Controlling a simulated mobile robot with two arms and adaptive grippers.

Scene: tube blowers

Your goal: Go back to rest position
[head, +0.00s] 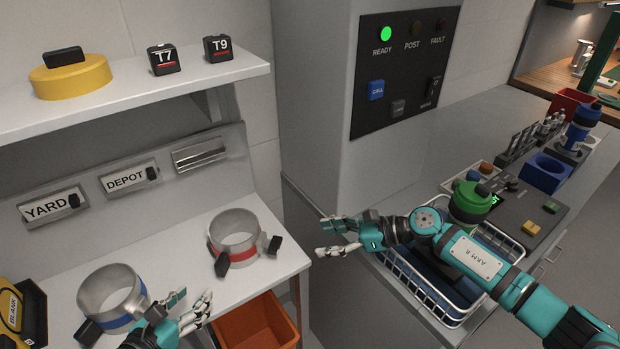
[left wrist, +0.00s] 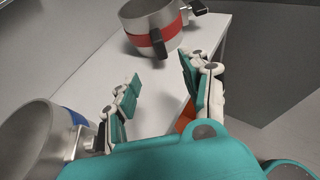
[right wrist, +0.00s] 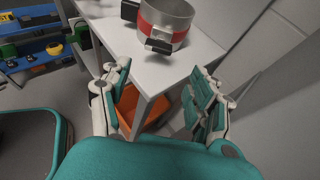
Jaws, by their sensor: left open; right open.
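My left gripper (head: 190,307) is open and empty at the lower left of the head view, just right of a steel ring with a blue band (head: 112,292). In the left wrist view its fingers (left wrist: 160,95) are spread, with the blue-banded ring at the left edge. A steel ring with a red band (head: 235,238) stands on the white lower shelf (head: 185,262), beyond that gripper. My right gripper (head: 335,238) is open and empty in front of the grey cabinet, right of the shelf. Its spread fingers (right wrist: 160,100) show nothing between them.
An orange bin (head: 257,322) sits under the shelf edge. A wire basket (head: 440,290) lies below my right arm. The control panel (head: 403,70) shows a green READY light. The upper shelf (head: 130,95) holds a yellow disc (head: 70,77) and T7 (head: 163,59) and T9 (head: 217,48) blocks.

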